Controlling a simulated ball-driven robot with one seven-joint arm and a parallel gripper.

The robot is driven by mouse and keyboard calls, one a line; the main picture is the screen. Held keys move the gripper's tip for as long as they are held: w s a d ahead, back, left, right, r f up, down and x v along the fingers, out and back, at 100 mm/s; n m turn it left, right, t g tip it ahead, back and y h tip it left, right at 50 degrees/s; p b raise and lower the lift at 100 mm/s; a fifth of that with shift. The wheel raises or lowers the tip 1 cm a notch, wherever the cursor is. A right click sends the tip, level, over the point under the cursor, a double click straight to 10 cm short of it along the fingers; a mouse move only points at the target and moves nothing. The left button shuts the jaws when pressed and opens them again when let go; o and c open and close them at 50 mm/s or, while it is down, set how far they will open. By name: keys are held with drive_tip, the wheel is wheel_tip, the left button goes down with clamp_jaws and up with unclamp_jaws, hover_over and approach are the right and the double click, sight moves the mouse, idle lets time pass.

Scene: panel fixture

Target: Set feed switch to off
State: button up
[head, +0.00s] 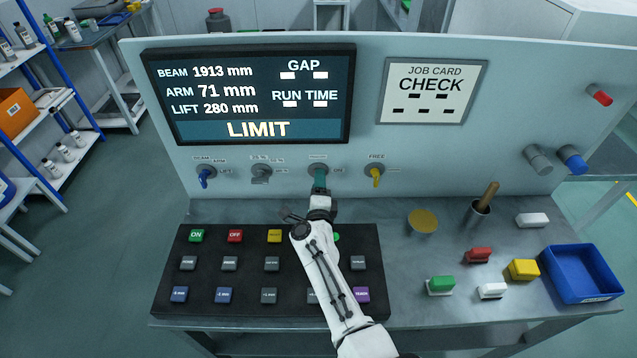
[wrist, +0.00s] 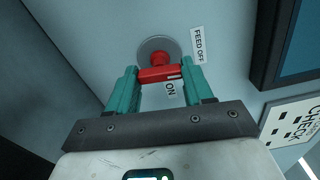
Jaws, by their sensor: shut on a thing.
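The feed switch (wrist: 160,72) is a red handle on a round grey dial in the wrist view. A white mark shows at the handle's right end, the side toward the "FEED OFF" label. My gripper (wrist: 163,85) has its two teal fingers shut on the handle, one at each end. In the head view my gripper (head: 320,180) is at the panel and hides the red handle.
A blue switch (head: 205,177) and a grey switch (head: 261,174) are left of my gripper; a yellow switch (head: 376,175) is right. A button board (head: 208,247) lies below my arm. A blue bin (head: 581,273) and loose blocks are on the right. The screen (head: 250,95) reads "LIMIT".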

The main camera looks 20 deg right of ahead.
drive_tip(key=shift+n, duration=0.6)
drive_tip(key=o, duration=1)
drive_tip(key=shift+o, duration=0.2)
drive_tip(key=p+v, duration=0.2)
drive_tip(key=v, duration=0.8)
drive_tip(key=shift+s+a, duration=0.15)
drive_tip(key=shift+s, duration=0.25)
